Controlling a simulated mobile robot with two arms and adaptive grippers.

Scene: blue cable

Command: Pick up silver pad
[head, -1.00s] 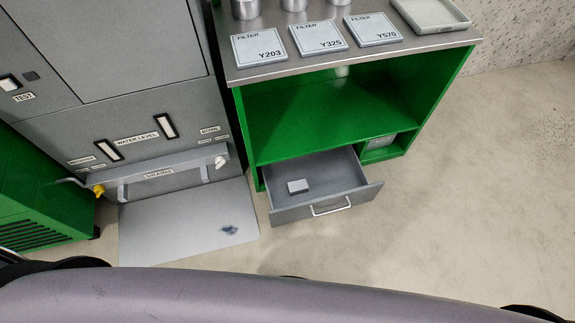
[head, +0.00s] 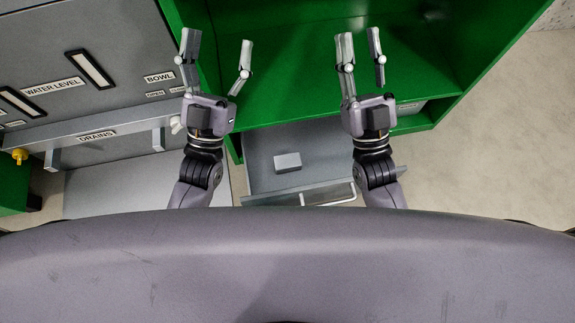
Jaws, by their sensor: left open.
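The silver pad (head: 288,161) is a small light-grey block lying in the open grey drawer (head: 262,181) of the green cabinet. My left gripper (head: 218,42) is open and empty, up and to the left of the pad in the head view. My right gripper (head: 358,38) is up and to the right of the pad, its fingers apart with nothing between them. Neither gripper touches the pad. The pad is in plain view between my two arms.
The green cabinet (head: 290,95) has an open shelf above the drawer. The drawer's front handle (head: 328,196) is close to my body. The grey machine with the DRAINS bar (head: 95,138) stands at left. Bare floor (head: 480,160) is free at right.

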